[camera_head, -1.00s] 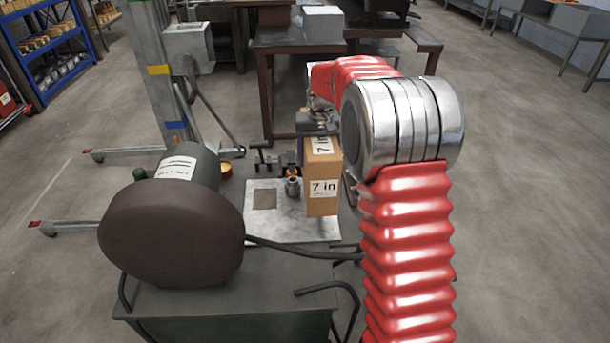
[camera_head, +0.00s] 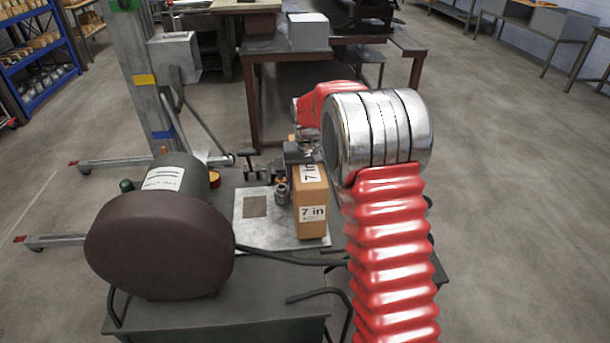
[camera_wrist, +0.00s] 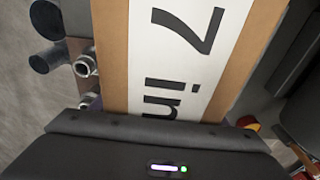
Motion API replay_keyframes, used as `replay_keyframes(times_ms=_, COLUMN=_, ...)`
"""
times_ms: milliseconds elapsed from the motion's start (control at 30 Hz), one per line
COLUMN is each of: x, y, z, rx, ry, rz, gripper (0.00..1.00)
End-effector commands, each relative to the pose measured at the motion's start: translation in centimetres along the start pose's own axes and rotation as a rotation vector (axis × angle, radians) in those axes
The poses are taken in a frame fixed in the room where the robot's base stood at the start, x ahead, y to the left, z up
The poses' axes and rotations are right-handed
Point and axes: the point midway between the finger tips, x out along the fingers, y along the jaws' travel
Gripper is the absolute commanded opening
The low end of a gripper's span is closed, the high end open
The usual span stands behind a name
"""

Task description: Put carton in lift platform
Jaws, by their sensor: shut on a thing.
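The carton (camera_head: 311,212) is a tan box with white labels reading "7 in". It stands upright in front of my gripper (camera_head: 303,152), over the right part of a metal plate. My gripper is shut on the carton at its upper far end. In the wrist view the carton (camera_wrist: 115,60) fills the middle above the dark gripper body (camera_wrist: 160,145). I cannot tell whether its bottom touches the plate. A grey mast with yellow and blue bands (camera_head: 145,85) and floor legs, apparently the lift, stands at the back left. Its platform is not clearly visible.
A dark round machine (camera_head: 160,245) sits on the bench to the left of the carton. Metal fittings (camera_head: 281,190) stand close beside the carton. A brown table (camera_head: 275,52) with a grey box (camera_head: 308,32) is behind. Open floor (camera_head: 510,200) lies to the right.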

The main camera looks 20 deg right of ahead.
Motion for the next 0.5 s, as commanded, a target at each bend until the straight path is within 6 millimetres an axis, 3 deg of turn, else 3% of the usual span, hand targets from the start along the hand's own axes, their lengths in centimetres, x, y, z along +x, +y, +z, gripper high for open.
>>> replay_keyframes(times_ms=200, x=1.6, y=0.0, z=0.1, rx=0.001, ry=0.005, rz=0.0, gripper=0.06)
replay_keyframes(times_ms=500, x=1.6, y=0.1, z=0.1, rx=0.001, ry=0.005, rz=0.0, gripper=0.06)
